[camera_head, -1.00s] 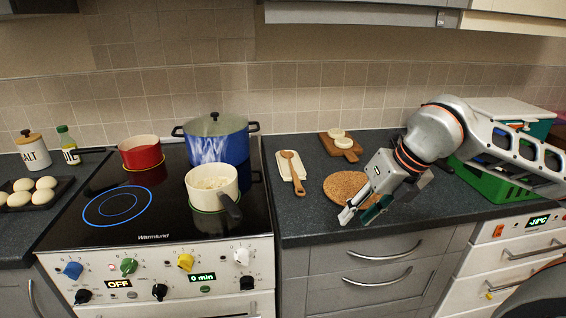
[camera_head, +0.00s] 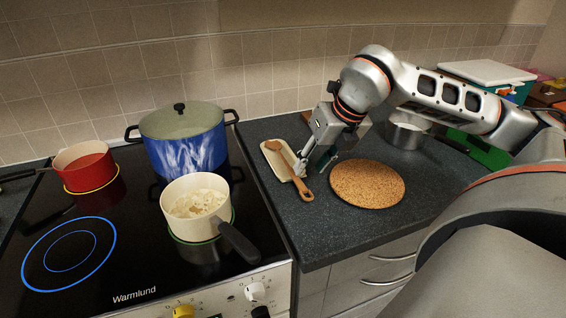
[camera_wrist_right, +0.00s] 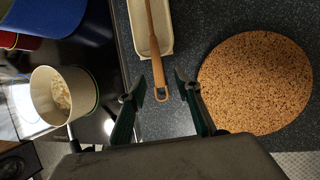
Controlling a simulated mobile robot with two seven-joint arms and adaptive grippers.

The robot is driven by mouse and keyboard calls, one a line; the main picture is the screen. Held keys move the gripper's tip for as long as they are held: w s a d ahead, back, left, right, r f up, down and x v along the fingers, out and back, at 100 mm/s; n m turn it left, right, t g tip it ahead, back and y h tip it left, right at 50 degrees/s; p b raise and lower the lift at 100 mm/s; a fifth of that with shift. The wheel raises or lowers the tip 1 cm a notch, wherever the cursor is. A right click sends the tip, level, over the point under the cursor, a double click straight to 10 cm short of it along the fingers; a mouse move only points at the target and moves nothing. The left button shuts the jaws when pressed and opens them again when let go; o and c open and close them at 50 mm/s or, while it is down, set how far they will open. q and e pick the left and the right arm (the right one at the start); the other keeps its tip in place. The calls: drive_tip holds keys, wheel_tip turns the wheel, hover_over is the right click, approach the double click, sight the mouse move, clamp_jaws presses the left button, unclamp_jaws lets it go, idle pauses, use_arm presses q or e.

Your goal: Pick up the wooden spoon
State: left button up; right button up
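The wooden spoon (camera_head: 305,189) lies on a cream spoon rest (camera_head: 280,167), its handle sticking out past the near end over the dark worktop. In the right wrist view the spoon (camera_wrist_right: 157,50) points down the picture, and its holed handle end lies between the finger lines. My right gripper (camera_head: 309,170) is beside and above the handle in the head view, hiding part of it. In the wrist view its two fingers (camera_wrist_right: 161,80) are apart with nothing clamped between them. My left gripper is not in view.
A round cork mat (camera_head: 367,184) lies right of the spoon. A cream saucepan (camera_head: 196,205), blue pot (camera_head: 186,150) and red pot (camera_head: 86,170) stand on the hob to the left. A metal pot (camera_head: 405,132) stands behind the mat. Bare worktop lies in front of the spoon.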

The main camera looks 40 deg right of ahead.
sight(299, 181)
drive_tip(key=x, duration=0.4)
drive_tip(key=shift+a+f, duration=0.25)
drive_tip(key=shift+a, duration=0.1)
drive_tip(key=shift+w+f, duration=0.3)
drive_tip(key=shift+f, duration=0.2)
clamp_jaws()
